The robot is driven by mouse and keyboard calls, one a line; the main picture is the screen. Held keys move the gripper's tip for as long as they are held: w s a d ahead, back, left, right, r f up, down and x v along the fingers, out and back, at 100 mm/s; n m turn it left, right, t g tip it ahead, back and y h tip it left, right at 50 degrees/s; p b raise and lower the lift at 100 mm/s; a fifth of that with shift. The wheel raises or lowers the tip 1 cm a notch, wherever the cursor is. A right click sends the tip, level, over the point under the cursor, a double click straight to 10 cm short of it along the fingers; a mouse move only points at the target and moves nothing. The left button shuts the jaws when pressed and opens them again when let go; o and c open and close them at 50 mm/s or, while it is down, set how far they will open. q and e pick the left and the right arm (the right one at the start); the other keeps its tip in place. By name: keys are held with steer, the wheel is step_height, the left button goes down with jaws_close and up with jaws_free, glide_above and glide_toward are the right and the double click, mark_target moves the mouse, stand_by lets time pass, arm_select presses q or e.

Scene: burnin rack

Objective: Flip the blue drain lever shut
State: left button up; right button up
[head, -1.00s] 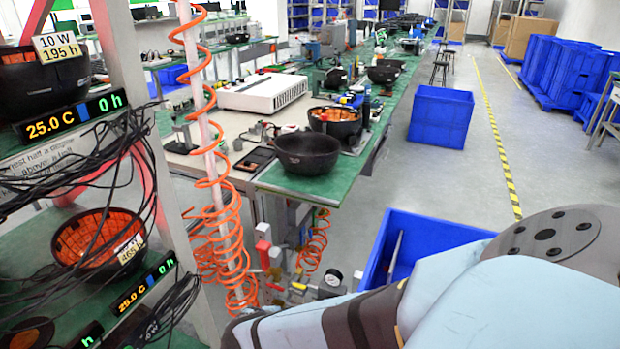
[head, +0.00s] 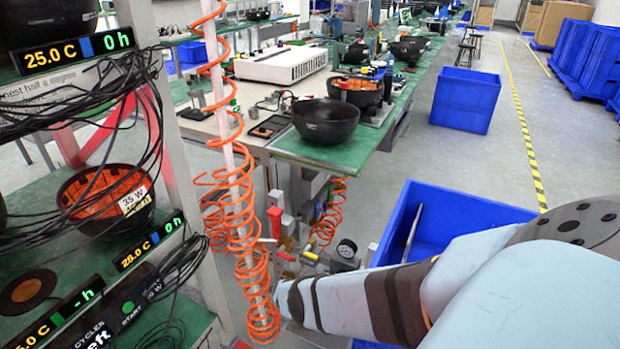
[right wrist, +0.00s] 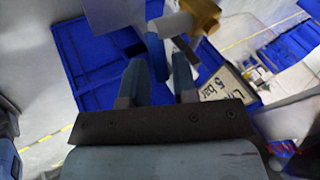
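In the right wrist view a blue lever (right wrist: 157,56) hangs at the brass-coloured valve fitting (right wrist: 199,14). My right gripper (right wrist: 157,72) is open, its two fingers apart. The blue lever appears in the gap between the fingertips; I cannot tell whether it lies between them or just beyond. In the head view my right arm reaches in from the right to the pipework (head: 300,262) beside the rack, and its gripper cannot be made out there. The blue lever is not clear in the head view. My left gripper is not in view.
A red lever (head: 275,222) and a pressure gauge (head: 347,248) sit on the pipework. Orange coiled hoses (head: 232,215) hang beside it. A blue bin (head: 455,215) stands close behind my arm. The rack (head: 185,150) with dangling cables is at the left. A "5 bar" label (right wrist: 228,82) shows nearby.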

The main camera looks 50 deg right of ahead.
steer(key=shift+d+f, duration=0.4)
steer(key=shift+f, duration=0.05)
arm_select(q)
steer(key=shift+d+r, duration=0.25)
arm_select(e)
jaws_close()
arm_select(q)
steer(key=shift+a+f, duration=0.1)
